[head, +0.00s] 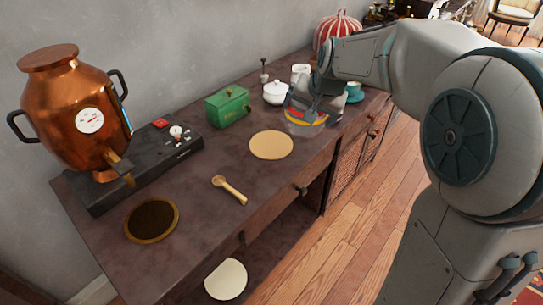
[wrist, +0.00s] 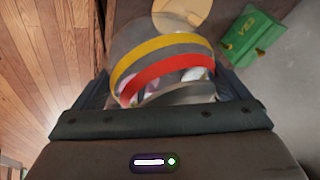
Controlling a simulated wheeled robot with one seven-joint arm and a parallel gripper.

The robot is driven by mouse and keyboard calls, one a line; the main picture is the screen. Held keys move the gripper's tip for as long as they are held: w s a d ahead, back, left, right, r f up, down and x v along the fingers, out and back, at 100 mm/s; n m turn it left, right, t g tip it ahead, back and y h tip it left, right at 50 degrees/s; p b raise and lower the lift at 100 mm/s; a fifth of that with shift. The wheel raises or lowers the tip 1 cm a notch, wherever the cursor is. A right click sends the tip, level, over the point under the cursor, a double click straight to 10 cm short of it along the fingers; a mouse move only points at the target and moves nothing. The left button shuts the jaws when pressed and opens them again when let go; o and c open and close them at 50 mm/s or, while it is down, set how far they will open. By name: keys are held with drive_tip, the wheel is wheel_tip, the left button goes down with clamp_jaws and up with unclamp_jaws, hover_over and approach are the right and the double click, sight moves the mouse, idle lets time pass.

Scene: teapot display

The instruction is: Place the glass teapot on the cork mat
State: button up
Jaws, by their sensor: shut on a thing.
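The glass teapot (head: 303,121) is clear, with yellow and red bands. It is at the right part of the dark counter in the head view, and large in the wrist view (wrist: 165,62). My gripper (head: 320,98) is shut on it from above; whether its base touches the counter I cannot tell. The cork mat (head: 271,145) is a flat, bare tan disc just left of and nearer than the teapot. It also shows beyond the teapot in the wrist view (wrist: 183,17). The teapot's handle is mostly hidden by my gripper.
A green box (head: 228,106) and a white lidded pot (head: 276,92) stand behind the mat. A copper urn (head: 75,112) and black scale (head: 150,165) are left. A wooden scoop (head: 229,189) and a dark round mat (head: 151,221) lie in front. A teal cup (head: 354,92) stands right.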

drive_tip(key=shift+a+f+b, duration=0.3)
drive_tip(key=shift+b, duration=0.25)
drive_tip(key=b, duration=0.1)
hover_over(273, 146)
wheel_tip(273, 146, down, 7)
drive_tip(key=shift+f+b, duration=0.45)
drive_tip(key=shift+f, duration=1.4)
drive_tip(key=shift+a+f, duration=0.1)
drive_tip(key=o, duration=0.9)
